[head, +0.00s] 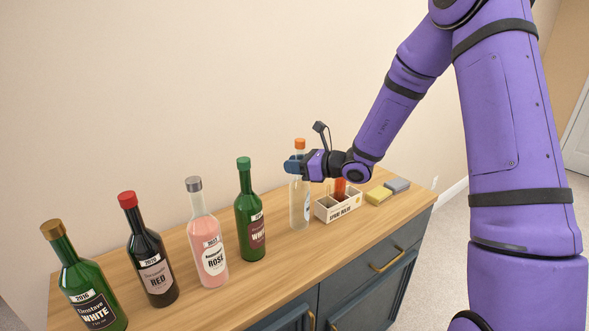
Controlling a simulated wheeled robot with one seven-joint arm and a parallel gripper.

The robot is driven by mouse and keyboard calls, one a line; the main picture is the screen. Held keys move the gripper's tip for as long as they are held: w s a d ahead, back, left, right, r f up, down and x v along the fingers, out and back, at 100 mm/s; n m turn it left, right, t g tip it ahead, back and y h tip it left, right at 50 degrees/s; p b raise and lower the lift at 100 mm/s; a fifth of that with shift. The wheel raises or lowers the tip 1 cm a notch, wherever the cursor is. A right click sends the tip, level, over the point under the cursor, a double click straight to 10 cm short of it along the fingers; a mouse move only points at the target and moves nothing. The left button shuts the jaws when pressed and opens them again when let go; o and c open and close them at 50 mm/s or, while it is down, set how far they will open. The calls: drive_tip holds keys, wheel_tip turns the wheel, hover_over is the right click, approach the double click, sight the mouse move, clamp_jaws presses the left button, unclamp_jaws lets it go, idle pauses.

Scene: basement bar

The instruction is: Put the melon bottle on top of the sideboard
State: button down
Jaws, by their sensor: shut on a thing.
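A clear bottle with an orange cap (299,205) is upright at the sideboard, just left of a small white crate. Its label is turned to the right and unreadable, so its name cannot be confirmed as melon. My gripper (297,166) is shut on this bottle's upper part, below the cap, and hides some of it. The bottle's base is at or just above the wooden top; I cannot tell whether it touches. The sideboard (276,283) has a light wood top and dark blue-grey fronts with brass handles.
The crate (325,214) holds an orange bottle (340,188). A yellow sponge (379,195) and a grey one (397,185) lie to its right. A green bottle (249,215), a rosé bottle (207,240), a red wine bottle (151,255) and another green bottle (85,285) stand leftward.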

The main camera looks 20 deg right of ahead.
drive_tip(key=shift+f, duration=1.15)
drive_tip(key=c, duration=0.9)
unclamp_jaws()
drive_tip(key=shift+c, duration=0.2)
